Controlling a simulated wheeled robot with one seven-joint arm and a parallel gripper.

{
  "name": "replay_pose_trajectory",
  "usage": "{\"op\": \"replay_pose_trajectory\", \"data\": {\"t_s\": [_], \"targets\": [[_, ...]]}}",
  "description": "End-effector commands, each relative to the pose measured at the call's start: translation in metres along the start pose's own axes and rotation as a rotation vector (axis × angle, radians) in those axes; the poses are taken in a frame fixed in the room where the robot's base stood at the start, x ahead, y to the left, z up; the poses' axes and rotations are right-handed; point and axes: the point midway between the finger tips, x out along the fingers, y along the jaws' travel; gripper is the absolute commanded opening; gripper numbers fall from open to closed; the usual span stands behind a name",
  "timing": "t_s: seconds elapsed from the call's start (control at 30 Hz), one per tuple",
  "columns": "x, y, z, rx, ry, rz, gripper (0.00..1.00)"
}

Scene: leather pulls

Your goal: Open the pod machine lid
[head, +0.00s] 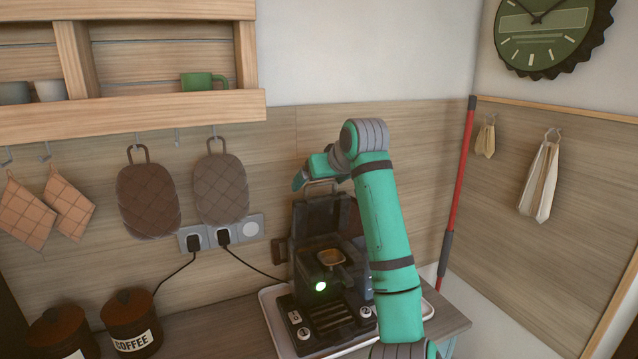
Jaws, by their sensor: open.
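The dark pod machine (300,268) stands on a pale tray at the back of the counter, with a green light glowing on its front. Its lid (322,214) appears raised, standing upright at the back with a loop handle (318,183) at its top edge. A brown pod holder (331,257) shows uncovered below it. My gripper (301,180) is open, just above and left of the lid's handle. Its fingers are small and partly hidden, so I cannot tell whether they touch the handle. My teal arm covers the machine's right side.
The pale tray (273,323) lies under the machine. Two brown canisters (131,318) stand at the lower left. Cables run to wall sockets (222,234). Quilted mitts (221,188) hang under a wooden shelf (150,118). A red pole (461,175) leans to the right. Counter left of the tray is clear.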

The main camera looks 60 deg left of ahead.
Motion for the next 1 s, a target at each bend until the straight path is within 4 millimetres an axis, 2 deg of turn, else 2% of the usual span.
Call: {"op": "replay_pose_trajectory", "data": {"t_s": [0.4, 0.5, 0.7, 1.0], "targets": [[-0.073, 0.000, 0.000, 0.000, 0.001, 0.001, 0.89], [-0.086, 0.000, 0.000, 0.000, 0.000, 0.000, 0.89], [-0.099, -0.001, 0.001, 0.000, -0.001, -0.001, 0.89], [-0.100, -0.001, 0.001, 0.000, -0.002, -0.001, 0.89]]}}
